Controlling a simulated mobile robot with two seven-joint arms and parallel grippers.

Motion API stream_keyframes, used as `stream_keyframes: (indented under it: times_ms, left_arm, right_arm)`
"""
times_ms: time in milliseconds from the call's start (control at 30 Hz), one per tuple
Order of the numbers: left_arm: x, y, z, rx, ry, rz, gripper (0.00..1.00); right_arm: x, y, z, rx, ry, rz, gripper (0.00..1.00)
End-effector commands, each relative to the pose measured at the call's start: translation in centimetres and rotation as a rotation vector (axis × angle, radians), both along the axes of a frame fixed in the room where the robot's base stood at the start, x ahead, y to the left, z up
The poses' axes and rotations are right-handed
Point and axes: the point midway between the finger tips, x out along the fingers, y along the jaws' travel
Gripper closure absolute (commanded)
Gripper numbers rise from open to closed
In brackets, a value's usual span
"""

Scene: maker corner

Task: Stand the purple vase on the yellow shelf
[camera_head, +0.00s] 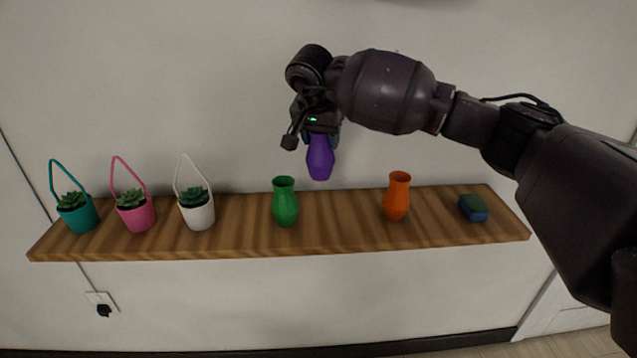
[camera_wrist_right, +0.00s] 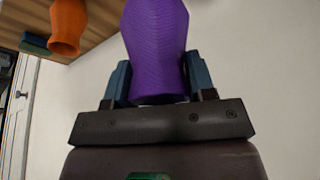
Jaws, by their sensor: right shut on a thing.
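The purple vase (camera_head: 320,158) hangs below my right gripper (camera_head: 321,137) in the head view. It is above the shelf, roughly upright, in line with the gap between the green and orange vases. In the right wrist view the purple vase (camera_wrist_right: 157,45) sits between the two blue fingers of the right gripper (camera_wrist_right: 158,85), which is shut on it. The only shelf in view is a brown wooden shelf (camera_head: 340,236); no yellow shelf shows. The vase is apart from it in the head view. My left gripper is not in view.
On the shelf stand a green vase (camera_head: 285,203), an orange vase (camera_head: 397,197) and a small blue-green block (camera_head: 473,207). Three potted plants with handles, teal (camera_head: 80,218), pink (camera_head: 137,217) and white (camera_head: 200,215), stand at the left. Bare wood lies between the green and orange vases.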

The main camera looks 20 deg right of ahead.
Motion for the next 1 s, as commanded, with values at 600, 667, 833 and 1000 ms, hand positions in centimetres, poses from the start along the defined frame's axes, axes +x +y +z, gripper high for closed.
stream_keyframes:
  times_ms: [600, 667, 833, 1000]
  left_arm:
    - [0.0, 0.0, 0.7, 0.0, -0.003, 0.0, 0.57]
    - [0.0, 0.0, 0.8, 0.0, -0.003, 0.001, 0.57]
    - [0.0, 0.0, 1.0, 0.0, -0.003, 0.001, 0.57]
    - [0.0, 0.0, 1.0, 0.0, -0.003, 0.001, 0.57]
  right_arm:
    - [0.0, 0.0, -7.9, 0.0, 0.002, 0.001, 0.73]
    - [-0.1, 0.0, -8.7, 0.001, 0.003, 0.001, 0.73]
    - [0.0, 0.0, -10.9, 0.001, 0.002, 0.0, 0.73]
    - [0.0, 0.0, -11.3, 0.0, -0.001, 0.0, 0.73]
